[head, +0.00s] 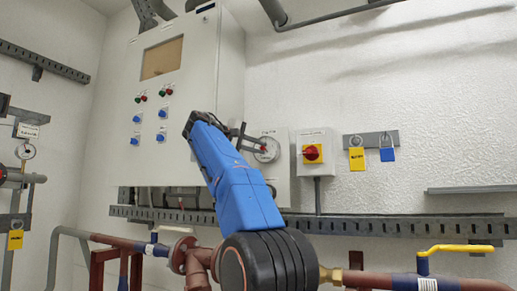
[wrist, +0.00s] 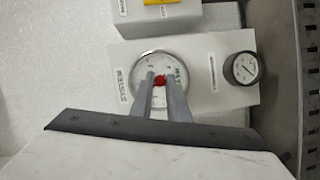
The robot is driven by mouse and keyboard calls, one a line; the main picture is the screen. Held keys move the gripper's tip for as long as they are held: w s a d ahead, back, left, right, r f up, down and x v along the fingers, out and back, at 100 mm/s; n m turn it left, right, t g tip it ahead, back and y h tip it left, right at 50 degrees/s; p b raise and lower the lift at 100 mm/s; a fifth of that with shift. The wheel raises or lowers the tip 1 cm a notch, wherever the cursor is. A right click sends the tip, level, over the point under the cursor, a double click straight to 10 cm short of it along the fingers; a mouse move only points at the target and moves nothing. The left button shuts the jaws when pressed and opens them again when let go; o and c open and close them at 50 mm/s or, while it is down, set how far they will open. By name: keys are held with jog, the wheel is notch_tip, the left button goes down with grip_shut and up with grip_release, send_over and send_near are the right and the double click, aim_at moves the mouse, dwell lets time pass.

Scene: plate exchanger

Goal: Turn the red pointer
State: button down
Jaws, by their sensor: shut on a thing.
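The red pointer (wrist: 160,80) is a small red piece at the middle of a round white dial (wrist: 138,92) with a metal rim in the wrist view. My gripper (wrist: 162,77) reaches over the dial from below, one grey finger on each side of the pointer, shut on it. The fingers hide part of the dial's lower face and some of the pointer. In the head view the dial (head: 270,157) is on a pale wall plate, with my gripper (head: 260,143) against it from the left and a bit of red (head: 264,150) at the fingertips.
A small dark-rimmed gauge (wrist: 241,68) sits beside the dial. A red and yellow rotary switch (head: 312,153) is close on the right, then yellow (head: 357,158) and blue (head: 387,154) padlocks. A control cabinet (head: 200,80) stands left; a slotted rail (head: 350,227) runs below.

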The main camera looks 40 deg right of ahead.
jog(key=shift+f, duration=0.1)
jog(key=c, duration=1.7)
grip_release()
jog(key=a, duration=0.5)
jog(key=a+r, duration=0.1)
jog(key=a, duration=0.5)
jog(key=a+r, duration=0.1)
jog(key=a, duration=0.5)
jog(key=shift+s+a, duration=0.1)
jog(key=shift+a, duration=0.05)
